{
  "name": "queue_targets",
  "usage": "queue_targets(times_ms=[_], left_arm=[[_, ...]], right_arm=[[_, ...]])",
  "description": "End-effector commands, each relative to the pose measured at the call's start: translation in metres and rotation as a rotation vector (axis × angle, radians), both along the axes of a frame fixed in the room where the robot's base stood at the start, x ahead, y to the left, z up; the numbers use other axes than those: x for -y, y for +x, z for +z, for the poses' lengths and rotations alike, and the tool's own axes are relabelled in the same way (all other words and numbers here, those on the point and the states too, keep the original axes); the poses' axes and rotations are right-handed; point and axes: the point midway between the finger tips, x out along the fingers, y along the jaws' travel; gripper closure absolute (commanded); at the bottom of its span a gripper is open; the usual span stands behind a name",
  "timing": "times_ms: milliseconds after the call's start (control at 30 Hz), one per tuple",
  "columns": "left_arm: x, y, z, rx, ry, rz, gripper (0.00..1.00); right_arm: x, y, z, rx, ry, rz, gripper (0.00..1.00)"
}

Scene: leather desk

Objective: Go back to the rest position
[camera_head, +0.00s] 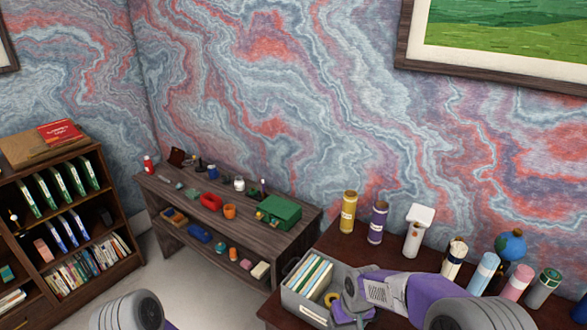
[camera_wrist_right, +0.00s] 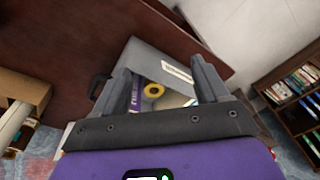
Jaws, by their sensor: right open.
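My right arm (camera_head: 400,292) reaches in from the lower right of the head view, over the desk beside a grey file box (camera_head: 305,307). In the right wrist view my right gripper (camera_wrist_right: 165,78) has its two fingers spread wide, with nothing held between them. The grey box (camera_wrist_right: 150,57) lies beyond the fingers, with a yellow ring (camera_wrist_right: 153,90) and a purple-and-white item (camera_wrist_right: 136,97) showing between them. In the head view the fingertips are hard to make out. Part of my left arm (camera_head: 128,312) shows at the lower left; its gripper is out of view.
The dark desk (camera_head: 335,240) carries a yellow canister (camera_head: 348,212), a purple canister (camera_head: 377,222), a white dispenser (camera_head: 417,230), more cylinders and a small globe (camera_head: 510,245). A low shelf (camera_head: 255,235) with small items and a bookcase (camera_head: 75,215) stand left; carpet lies between.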

Motion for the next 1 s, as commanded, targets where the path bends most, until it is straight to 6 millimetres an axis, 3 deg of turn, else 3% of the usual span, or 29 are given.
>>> queue_targets(times_ms=[33, 267, 500, 733, 800, 1000], left_arm=[[0.000, 0.001, -0.001, 0.003, 0.001, 0.000, 0.57], [0.000, 0.001, -0.001, 0.002, 0.000, 0.000, 0.57], [0.000, 0.001, -0.001, 0.002, 0.000, 0.000, 0.57], [0.000, 0.001, -0.001, 0.002, 0.000, 0.000, 0.57], [0.000, 0.002, -0.024, 0.003, 0.000, 0.000, 0.57], [0.000, 0.002, -0.067, 0.002, 0.000, 0.001, 0.57]], right_arm=[[0.000, -0.006, -0.019, -0.018, 0.012, -0.010, 0.26], [-0.007, -0.044, -0.099, -0.063, 0.101, -0.076, 0.26], [-0.022, -0.122, -0.184, -0.125, 0.229, -0.234, 0.26], [-0.040, -0.198, -0.218, -0.163, 0.320, -0.412, 0.26], [-0.039, -0.188, -0.239, -0.144, 0.316, -0.399, 0.26], [-0.039, -0.187, -0.282, -0.142, 0.314, -0.398, 0.26]])
